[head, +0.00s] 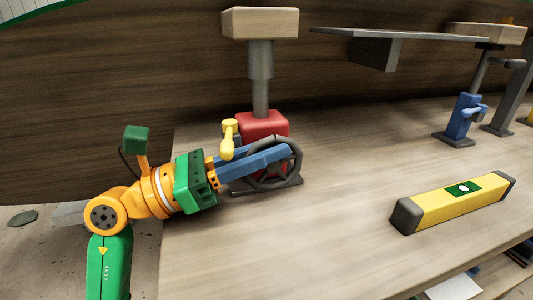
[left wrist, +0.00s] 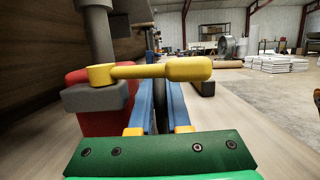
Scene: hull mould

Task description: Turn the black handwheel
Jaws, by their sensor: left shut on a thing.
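The black handwheel (head: 298,163) stands upright at the front of a red jack body (head: 262,124) on the wooden table. My left gripper (head: 278,154) reaches in from the left and is shut on the handwheel, its blue fingers across the rim and spokes. In the left wrist view the handwheel (left wrist: 159,110) shows nearly edge-on between the two blue fingers (left wrist: 160,118), partly hidden by a yellow handle. My right gripper is not in view.
The yellow handle (head: 229,138) on the jack sits close to my left fingers and crosses above them in the left wrist view (left wrist: 160,70). A grey post carries a wooden block (head: 260,23). A yellow level (head: 458,202) lies right; a blue stand (head: 462,118) is farther back. The front middle table is clear.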

